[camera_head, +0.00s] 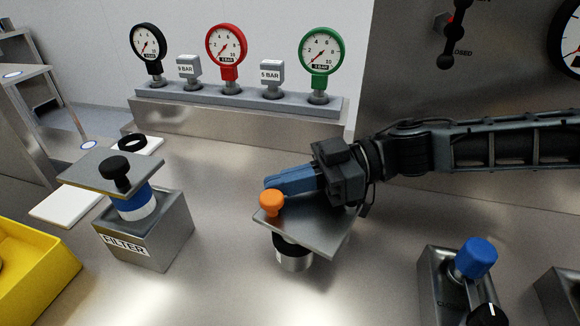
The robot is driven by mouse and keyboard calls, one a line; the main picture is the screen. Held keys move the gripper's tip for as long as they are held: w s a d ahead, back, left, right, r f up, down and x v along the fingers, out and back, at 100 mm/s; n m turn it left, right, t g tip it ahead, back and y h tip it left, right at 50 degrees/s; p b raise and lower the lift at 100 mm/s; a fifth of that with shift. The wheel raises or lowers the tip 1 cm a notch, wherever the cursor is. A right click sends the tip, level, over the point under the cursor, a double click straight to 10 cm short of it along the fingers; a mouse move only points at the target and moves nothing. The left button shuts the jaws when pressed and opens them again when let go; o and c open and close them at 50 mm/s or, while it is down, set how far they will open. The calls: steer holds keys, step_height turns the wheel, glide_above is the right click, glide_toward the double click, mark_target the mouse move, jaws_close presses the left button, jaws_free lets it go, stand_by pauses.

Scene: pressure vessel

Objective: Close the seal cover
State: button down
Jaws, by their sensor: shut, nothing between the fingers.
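A square metal plate with an orange knob (272,202), which looks like the seal cover (318,232), sits tilted in the middle of the bench. A short black-and-silver cylinder (293,256) shows under its front edge; whether the plate touches it I cannot tell. My gripper (275,184), with blue fingers, reaches in from the right. Its fingers are closed together and empty, just behind the orange knob and over the plate's back part. The gripper body hides the plate's back right edge, and contact with the plate is unclear.
A box labelled FILTER (148,235) stands left, with a blue-and-white cylinder under a black-knobbed plate (112,172). A black ring (128,144) lies on a white pad. Three gauges (226,45) stand behind. A blue-knobbed unit (475,258) is front right; a yellow tray (38,268) is left.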

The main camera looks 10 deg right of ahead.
steer(key=shift+s+a+n+g, duration=0.15)
steer(key=shift+s+n+g, duration=0.05)
steer(key=shift+n+g, duration=0.25)
steer(key=shift+s+a+g, duration=0.1)
steer(key=shift+s+g, duration=0.15)
steer(key=shift+s, duration=0.4)
